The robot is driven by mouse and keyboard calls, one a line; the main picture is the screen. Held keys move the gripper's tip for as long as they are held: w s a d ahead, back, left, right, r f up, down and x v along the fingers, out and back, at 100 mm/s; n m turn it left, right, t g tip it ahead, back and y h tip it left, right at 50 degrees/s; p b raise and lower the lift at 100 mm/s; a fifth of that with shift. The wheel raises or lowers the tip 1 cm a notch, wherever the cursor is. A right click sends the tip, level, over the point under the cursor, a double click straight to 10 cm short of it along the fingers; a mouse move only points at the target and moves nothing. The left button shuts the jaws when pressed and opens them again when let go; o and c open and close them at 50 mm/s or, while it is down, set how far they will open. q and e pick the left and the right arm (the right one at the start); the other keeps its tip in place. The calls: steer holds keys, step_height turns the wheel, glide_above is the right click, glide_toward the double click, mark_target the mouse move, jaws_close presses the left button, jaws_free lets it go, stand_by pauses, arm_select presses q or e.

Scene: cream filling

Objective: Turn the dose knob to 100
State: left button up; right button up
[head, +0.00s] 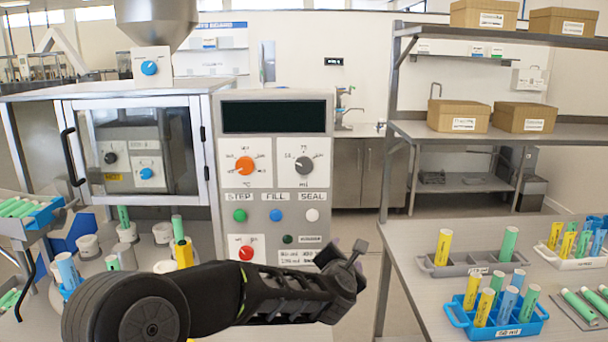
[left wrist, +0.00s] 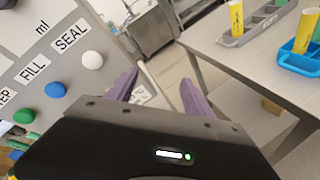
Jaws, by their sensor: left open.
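The dose knob (head: 304,165) is a dark grey round knob on a white plate marked "ml", at the upper right of the grey control panel (head: 226,215). A 75 mark stands above it; I cannot tell exactly where its pointer sits. My left gripper (head: 345,254) is lower and to the right of the knob, apart from the panel. In the left wrist view its two purple fingers (left wrist: 160,95) are spread with nothing between them. That view shows the "ml" label at the upper left, but the knob itself is out of frame. My right gripper is not in view.
An orange knob (head: 245,165) is left of the dose knob. Green (head: 239,215), blue (head: 276,215) and white (head: 312,215) buttons are below, with a red knob (head: 246,253) lower still. A table (head: 408,250) with tube racks stands right; a floor gap separates it from the panel.

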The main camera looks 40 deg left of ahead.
mark_target(304, 165)
arm_select(q)
steer(key=s+a+r+n+y, duration=0.2)
steer(key=r+n, duration=0.3)
steer(key=r, duration=0.4)
steer(key=s+a+r+n+y, duration=0.3)
steer(key=s+a+r+n, duration=0.1)
steer(key=r, duration=0.6)
steer(key=shift+a+r+n+t+b, duration=0.35)
steer(key=shift+a+n, duration=0.25)
steer(key=shift+n, duration=0.6)
steer(key=shift+w+a+f, duration=0.1)
steer(key=p+x, duration=0.2)
steer(key=x, duration=0.4)
steer(key=shift+w+a+p, duration=0.2)
steer(key=shift+p, duration=0.15)
steer(key=shift+w+a, duration=0.3)
steer(key=shift+w, duration=0.1)
jaws_close()
